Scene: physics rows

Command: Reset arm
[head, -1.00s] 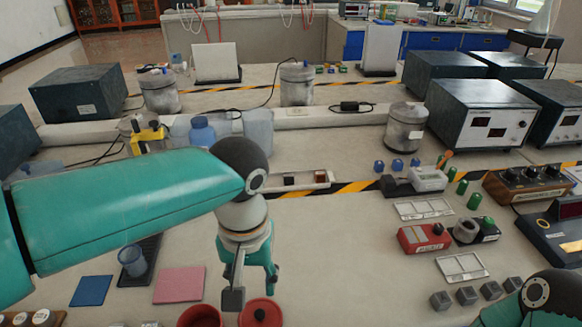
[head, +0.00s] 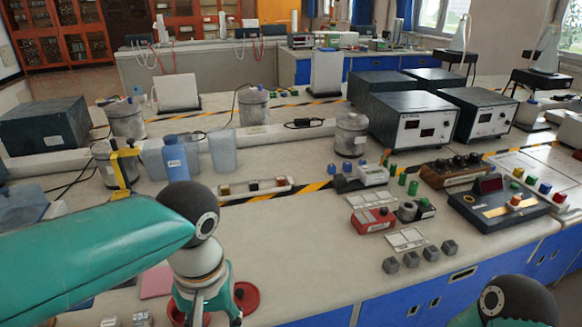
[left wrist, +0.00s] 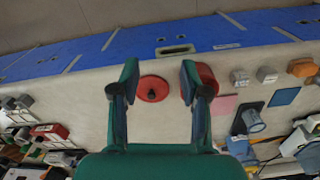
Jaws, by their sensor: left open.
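My left gripper (left wrist: 160,82) is open and empty, with its two fingers apart. In the head view it (head: 206,312) hangs low at the bottom edge, with its fingertips partly cut off. A round red lid with a black knob (left wrist: 153,89) lies on the bench and shows between the fingers in the left wrist view. In the head view the lid (head: 247,299) lies just right of the gripper. A red pot (left wrist: 207,74) is partly hidden behind one finger. My right gripper is out of view; only a joint of that arm shows at bottom right.
A blue bottle (head: 176,160) and a yellow clamp (head: 124,165) stand behind my left arm. A red device (head: 372,221) and several grey cubes (head: 431,253) lie to the right. A pink mat (head: 156,282) is beside the arm.

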